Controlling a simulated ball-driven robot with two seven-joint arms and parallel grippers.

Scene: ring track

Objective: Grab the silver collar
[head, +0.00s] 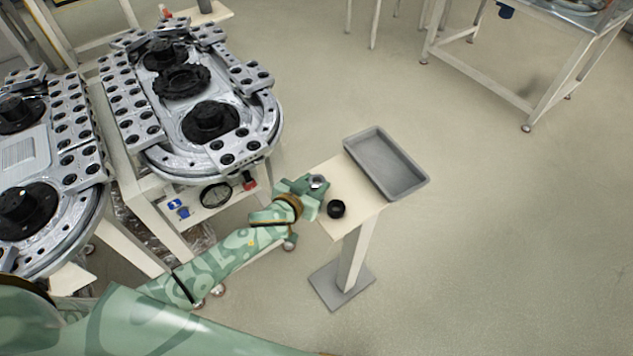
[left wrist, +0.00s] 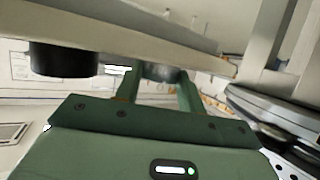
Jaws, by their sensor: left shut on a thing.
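The silver collar (head: 317,181) is a small metallic ring at the near left edge of the small cream tabletop (head: 345,180). My left gripper (head: 315,184) comes in from the left and is shut on it. In the left wrist view the silver collar (left wrist: 160,72) sits between the two green fingers (left wrist: 158,90), partly hidden. I cannot tell whether it rests on the top or is just clear of it. A black collar (head: 336,209) stands close by on the top, also in the left wrist view (left wrist: 63,58). My right gripper is not in view.
A grey tray (head: 385,163) lies on the right part of the stand's top. The stand has one post on a grey foot plate (head: 341,286). Ring track tables (head: 205,110) with metal parts stand at the left.

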